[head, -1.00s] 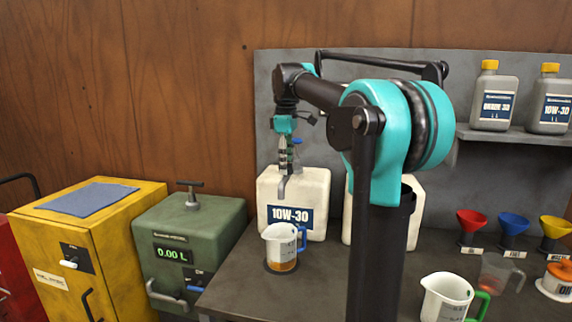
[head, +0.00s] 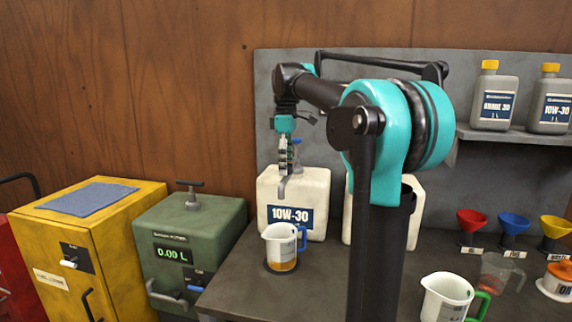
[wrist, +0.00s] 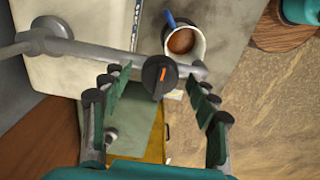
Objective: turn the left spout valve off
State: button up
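The left white 10W-30 container (head: 315,190) stands on the bench with a grey spout (head: 283,188) at its front. In the wrist view its valve knob (wrist: 160,76) is round and black with an orange mark, set on the grey spout pipe (wrist: 95,52). My gripper (head: 287,165) is above the spout. In the wrist view my gripper (wrist: 157,85) is open, with a finger on each side of the knob and visible gaps. A white measuring jug (head: 280,243) with a blue handle and amber liquid stands below the spout. It also shows in the wrist view (wrist: 200,47).
A second white container (head: 414,215) is partly hidden behind my arm. A green-handled jug (head: 445,300), coloured funnels (head: 513,225) and a clear jug (head: 497,275) stand to the right. A green box (head: 190,235) and yellow cabinet (head: 90,230) stand left of the bench.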

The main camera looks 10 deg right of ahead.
jog(key=shift+r, duration=0.15)
notch_tip(320, 180, up, 12)
dwell(0.6)
